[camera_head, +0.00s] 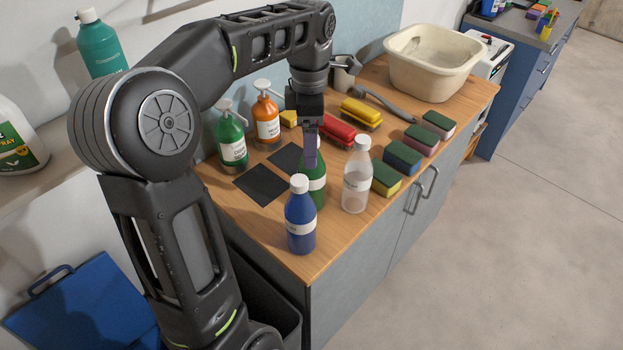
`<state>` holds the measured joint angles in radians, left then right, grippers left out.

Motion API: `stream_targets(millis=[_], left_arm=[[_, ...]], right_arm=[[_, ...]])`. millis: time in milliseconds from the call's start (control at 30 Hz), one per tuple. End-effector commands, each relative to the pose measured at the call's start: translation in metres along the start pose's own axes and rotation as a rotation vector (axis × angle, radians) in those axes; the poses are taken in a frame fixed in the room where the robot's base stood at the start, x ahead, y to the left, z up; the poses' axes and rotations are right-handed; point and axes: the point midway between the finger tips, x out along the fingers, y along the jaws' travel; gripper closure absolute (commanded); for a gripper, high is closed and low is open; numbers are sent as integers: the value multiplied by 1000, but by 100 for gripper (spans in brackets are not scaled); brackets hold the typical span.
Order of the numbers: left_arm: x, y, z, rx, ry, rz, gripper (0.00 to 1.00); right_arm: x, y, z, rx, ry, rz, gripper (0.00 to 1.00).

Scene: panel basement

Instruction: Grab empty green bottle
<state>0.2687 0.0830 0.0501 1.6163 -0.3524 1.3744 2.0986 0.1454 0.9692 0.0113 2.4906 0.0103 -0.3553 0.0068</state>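A dark green bottle (317,190) with a pale label stands upright near the front edge of the wooden counter (345,228), behind a blue bottle and left of a clear one. My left gripper (311,152) points down at the green bottle's top. Its fingers cover the bottle's neck and cap, and I see them nearly edge-on. Whether they are closed on the neck or only around it is hidden. My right gripper is not in view.
The blue bottle (301,222) and clear bottle (356,178) stand close by. Green (231,142) and orange (266,122) pump bottles are behind. Several sponges (402,157) line the right edge. Brushes (338,132) and a cream basin (432,65) sit farther back.

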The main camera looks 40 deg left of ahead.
Motion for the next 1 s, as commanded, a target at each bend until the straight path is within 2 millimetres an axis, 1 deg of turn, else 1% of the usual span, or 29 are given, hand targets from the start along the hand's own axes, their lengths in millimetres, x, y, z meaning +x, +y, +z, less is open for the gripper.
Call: stream_targets(millis=[67,200,300,400,1000], left_arm=[[6,-1,1,1,2,-4,18],[26,-2,3,0,3,-6,18],[40,-2,3,0,3,-4,18],[48,-2,3,0,2,-3,18],[49,-1,3,0,1,-1,18]], right_arm=[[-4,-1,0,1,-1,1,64],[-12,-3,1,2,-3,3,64],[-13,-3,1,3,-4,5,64],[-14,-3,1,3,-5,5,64],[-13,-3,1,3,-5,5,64]])
